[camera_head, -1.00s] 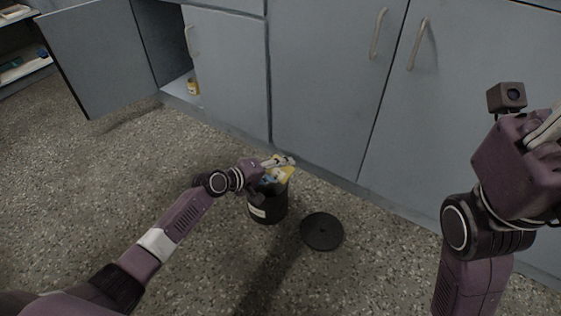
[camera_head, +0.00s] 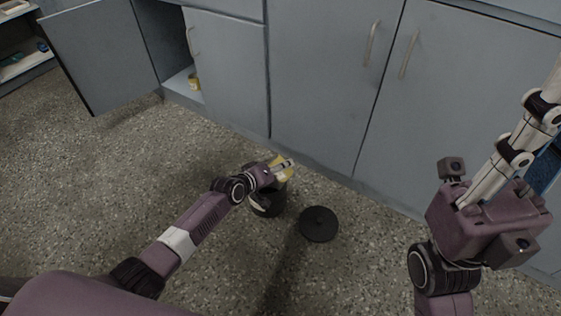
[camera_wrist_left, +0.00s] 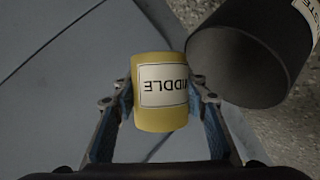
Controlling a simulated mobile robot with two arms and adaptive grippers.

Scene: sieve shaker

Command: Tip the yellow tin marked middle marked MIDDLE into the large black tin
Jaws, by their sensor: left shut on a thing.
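The yellow tin marked MIDDLE (camera_wrist_left: 160,92) is between the fingers of my left gripper (camera_wrist_left: 160,105), which is shut on it; its label reads upside down in the left wrist view. In the head view the yellow tin (camera_head: 286,174) and my left gripper (camera_head: 284,166) are over the large black tin (camera_head: 268,205), which the gripper partly hides. The black tin (camera_wrist_left: 245,65) stands close beside the yellow tin in the wrist view, with a partly cut-off white label. Contents of both are not visible. My right gripper (camera_head: 530,125) is raised at the right; its opening is unclear.
A round black lid (camera_head: 319,224) lies on the speckled floor right of the black tin. Grey cabinet doors (camera_head: 310,90) close off the back. The floor at the left is clear.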

